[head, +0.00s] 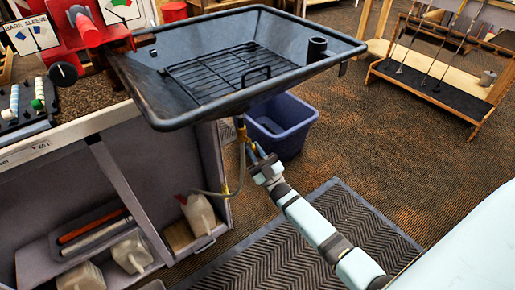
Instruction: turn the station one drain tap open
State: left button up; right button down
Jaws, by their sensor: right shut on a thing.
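The black drain tray (240,65) sticks out from the workbench, with a wire rack (215,75) inside it. Under its front edge hangs the drain tap (241,131), a small brass fitting with a thin hose running down from it. My right gripper (258,158) reaches up from the lower right to just below the tap. Its fingers are shut on what looks like the tap's blue handle, small and mostly hidden by the fingers. I cannot tell the handle's exact angle. My left gripper is not in view.
A blue bin (282,125) stands on the floor behind the tap. White jugs (198,215) sit on the bench's lower shelf (180,237). A red clamp machine (85,30) is at the upper left. A club rack (430,88) stands far right; carpet between is clear.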

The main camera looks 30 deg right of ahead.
jog(key=shift+a+f+m+t+h, duration=0.1)
jog(key=shift+a+m+t+h, duration=0.1)
jog(key=shift+m+h, duration=0.75)
jog(key=shift+a+f+m+t+h, duration=0.1)
jog(key=shift+a+m+t+h, duration=0.1)
jog(key=shift+m+h, duration=0.95)
jog(key=c, duration=1.1)
grip_release()
jog(key=shift+r, duration=0.1)
